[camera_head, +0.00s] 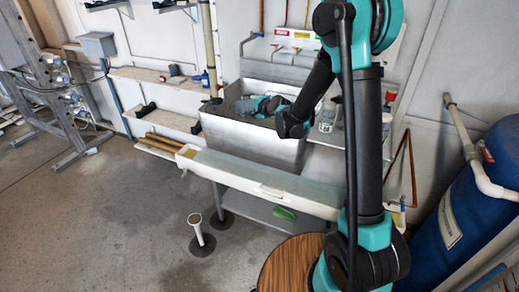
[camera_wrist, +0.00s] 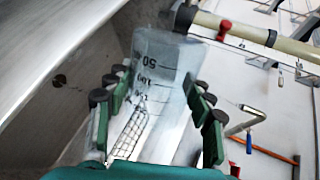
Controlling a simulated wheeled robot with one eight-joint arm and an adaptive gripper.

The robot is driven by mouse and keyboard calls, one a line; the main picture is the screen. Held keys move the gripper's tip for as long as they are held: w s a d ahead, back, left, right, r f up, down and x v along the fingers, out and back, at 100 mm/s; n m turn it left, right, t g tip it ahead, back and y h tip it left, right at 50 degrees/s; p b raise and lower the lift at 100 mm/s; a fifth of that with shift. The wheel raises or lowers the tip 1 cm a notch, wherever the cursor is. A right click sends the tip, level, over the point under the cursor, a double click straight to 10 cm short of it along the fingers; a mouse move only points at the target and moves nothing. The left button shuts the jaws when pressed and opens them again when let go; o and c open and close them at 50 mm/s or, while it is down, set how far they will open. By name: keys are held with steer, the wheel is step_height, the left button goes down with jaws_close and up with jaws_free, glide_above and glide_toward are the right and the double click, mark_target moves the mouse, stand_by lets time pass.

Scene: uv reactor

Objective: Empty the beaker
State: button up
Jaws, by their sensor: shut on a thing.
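A clear glass beaker (camera_wrist: 155,65) with dark volume marks fills the middle of the wrist view. The marks read upside down there, and the beaker looks tipped over. My gripper (camera_wrist: 160,100) is shut on it, with green finger pads on both sides of the glass. In the head view my gripper (camera_head: 268,104) is at the open top of the grey metal sink (camera_head: 250,138), and the held beaker (camera_head: 245,106) shows only as a small grey patch. I cannot tell whether any liquid is in the beaker.
A clear glass vessel (camera_head: 327,121) stands on the ledge right of the sink. A pale pipe (camera_head: 209,45) rises behind the sink's left end. A long white trough (camera_head: 262,184) runs in front. A blue tank (camera_head: 470,215) stands at right. The floor at left is open.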

steer(key=shift+a+f, duration=0.1)
steer(key=shift+s+a, duration=0.1)
steer(key=shift+s, duration=0.05)
steer(key=shift+f+m, duration=0.15)
steer(key=shift+m, duration=0.15)
steer(key=shift+f, duration=0.1)
